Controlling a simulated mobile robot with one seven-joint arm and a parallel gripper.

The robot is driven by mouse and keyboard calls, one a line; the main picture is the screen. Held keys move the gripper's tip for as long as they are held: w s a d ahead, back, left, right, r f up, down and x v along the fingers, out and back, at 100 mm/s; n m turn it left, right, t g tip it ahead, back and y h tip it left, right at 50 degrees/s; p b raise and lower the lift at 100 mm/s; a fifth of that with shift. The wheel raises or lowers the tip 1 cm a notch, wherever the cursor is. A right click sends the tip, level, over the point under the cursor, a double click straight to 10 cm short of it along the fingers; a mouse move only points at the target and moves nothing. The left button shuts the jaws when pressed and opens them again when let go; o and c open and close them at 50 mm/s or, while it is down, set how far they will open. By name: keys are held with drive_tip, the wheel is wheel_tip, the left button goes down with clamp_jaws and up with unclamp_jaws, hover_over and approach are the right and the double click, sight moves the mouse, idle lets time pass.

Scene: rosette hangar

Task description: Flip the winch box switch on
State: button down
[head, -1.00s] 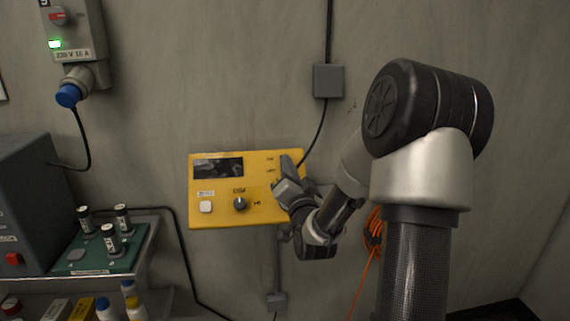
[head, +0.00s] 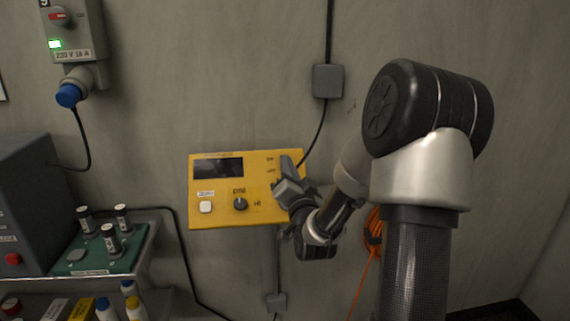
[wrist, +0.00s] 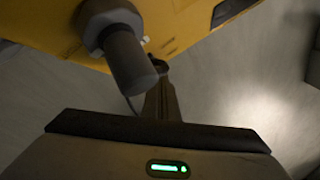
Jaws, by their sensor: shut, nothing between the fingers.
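The yellow winch box (head: 222,216) is fixed to the wall in the middle of the head view. It has a dark display (head: 218,168), a white button (head: 206,207) and a dark round knob (head: 240,204). My gripper (head: 282,186) is at the box's right part and hides some of its face, with small labels just above. I cannot make out the switch in the head view. In the wrist view, the shut, empty fingers (wrist: 161,92) are close to the yellow face (wrist: 35,30), beside a grey knob-like part (wrist: 130,60). Contact cannot be told.
A grey wall socket box (head: 78,30) with a green light and blue plug is at upper left. A shelf with a green tray (head: 92,264) and several small bottles is at lower left. An orange cable (head: 366,262) hangs right of the box.

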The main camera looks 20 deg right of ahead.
drive_tip(key=shift+w+f, duration=0.1)
drive_tip(key=shift+f, duration=0.05)
idle(0.3)
drive_tip(key=shift+w+d+f+b, duration=0.15)
drive_tip(key=shift+w+b, duration=0.1)
drive_tip(key=shift+b, duration=0.35)
idle(0.4)
drive_tip(key=shift+s+a+b, duration=0.2)
drive_tip(key=shift+s+b, duration=0.05)
drive_tip(key=shift+b, duration=0.05)
drive_tip(key=shift+s, duration=0.1)
drive_tip(key=shift+r, duration=0.2)
drive_tip(key=shift+s+a+r+p, duration=0.2)
drive_tip(key=shift+s+r, duration=0.25)
drive_tip(key=shift+s, duration=0.2)
drive_tip(key=shift+s+a+r+p, duration=0.15)
drive_tip(key=shift+s+r+p, duration=0.1)
drive_tip(key=shift+s+r, duration=0.35)
drive_tip(key=shift+s+a+r+p, duration=0.2)
drive_tip(key=shift+s+r, duration=0.15)
drive_tip(key=shift+s, duration=0.35)
